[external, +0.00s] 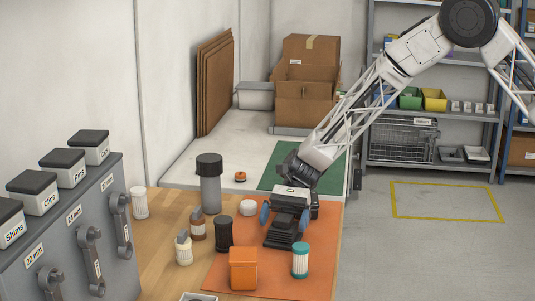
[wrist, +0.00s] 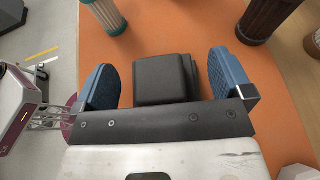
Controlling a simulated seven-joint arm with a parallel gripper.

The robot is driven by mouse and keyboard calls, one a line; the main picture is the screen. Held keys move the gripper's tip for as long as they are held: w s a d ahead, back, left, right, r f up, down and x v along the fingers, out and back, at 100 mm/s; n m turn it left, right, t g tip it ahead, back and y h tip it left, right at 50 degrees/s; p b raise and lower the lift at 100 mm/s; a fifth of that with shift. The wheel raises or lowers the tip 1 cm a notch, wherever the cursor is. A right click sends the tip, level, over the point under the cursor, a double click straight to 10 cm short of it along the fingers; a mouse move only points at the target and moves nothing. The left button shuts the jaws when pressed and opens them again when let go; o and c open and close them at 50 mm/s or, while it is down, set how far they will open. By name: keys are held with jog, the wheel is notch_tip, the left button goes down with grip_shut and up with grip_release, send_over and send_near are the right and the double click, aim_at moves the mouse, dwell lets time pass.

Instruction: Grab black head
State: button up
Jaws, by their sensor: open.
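The black head (external: 282,238) is a dark, stepped block on the orange mat (external: 218,275). In the wrist view the black head (wrist: 163,80) lies between my two blue finger pads, with a gap on each side. My gripper (external: 285,217) is open and points down over it; it also shows in the wrist view (wrist: 165,84). The pads do not touch the block. In the external view the gripper hides the block's upper part.
A white round piece (external: 248,208) lies close to the gripper's left.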

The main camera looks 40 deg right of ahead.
aim_at(284, 217)
dwell(0.5)
jog(key=c, duration=1.4)
jog(key=shift+o, duration=0.2)
jog(key=shift+r, duration=0.1)
jog(key=shift+r, duration=0.75)
notch_tip(284, 217, up, 2)
jog(key=s+d+r, duration=0.1)
jog(key=s+d, duration=0.8)
jog(key=s, duration=0.4)
jog(key=shift+r, duration=0.15)
jog(key=shift+s, duration=0.1)
